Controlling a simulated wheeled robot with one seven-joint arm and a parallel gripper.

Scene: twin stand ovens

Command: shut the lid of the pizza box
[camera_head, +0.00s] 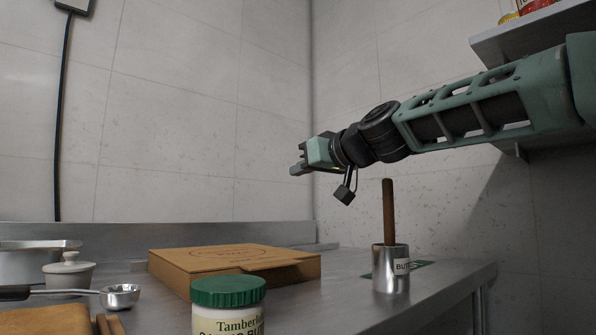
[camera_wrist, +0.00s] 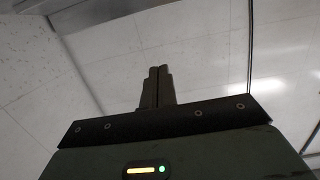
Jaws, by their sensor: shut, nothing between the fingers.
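The pizza box (camera_head: 215,262) is a flat brown cardboard box on the steel counter in the head view. Its lid (camera_head: 235,254) lies down flat over the box, with faint round print on top. A step shows along the lid's front edge towards the right; I cannot tell whether the lid is fully pressed down. My gripper (camera_head: 297,171) is in the air above the box's right part, well clear of it, pointing left. In the wrist view its fingers (camera_wrist: 157,72) are together and empty, against wall and ceiling; the box is not in that view.
A green-lidded jar (camera_head: 228,293) stands in front of the box. A metal pot with a wooden handle (camera_head: 390,267) stands to its right. A ladle (camera_head: 120,296), a small lidded white pot (camera_head: 68,275) and a metal pan (camera_head: 35,262) are at left. A shelf (camera_head: 530,40) is at upper right.

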